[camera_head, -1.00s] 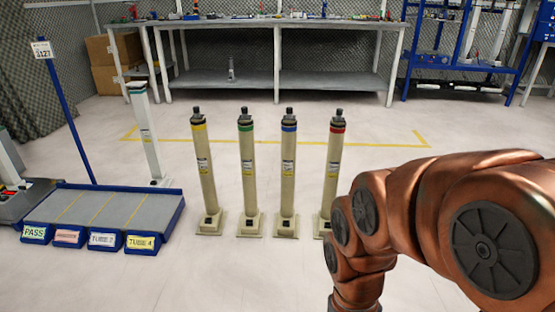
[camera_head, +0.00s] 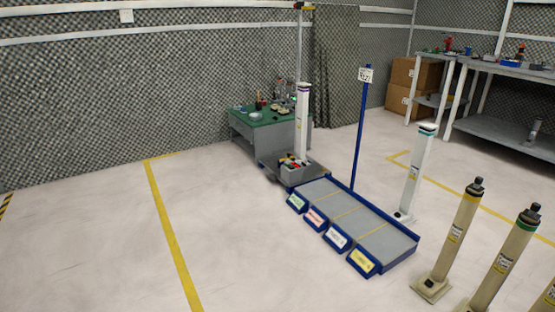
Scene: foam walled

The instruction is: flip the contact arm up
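I cannot make out which part is the contact arm at this distance. A grey station (camera_head: 308,177) with small red, yellow and dark parts on top stands at the centre, at the far end of a blue-edged tray. A white column (camera_head: 302,130) with a purple band rises at this station. Another white column (camera_head: 415,175) with a green band stands right of the tray. My gripper and arm are not in view.
The low tray (camera_head: 345,224) has several labelled blue bins along its front. Beige tubes (camera_head: 455,238) stand at the lower right. A blue sign post (camera_head: 361,130) rises behind the tray. A green-topped table (camera_head: 262,117) stands behind the station. The left floor is clear.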

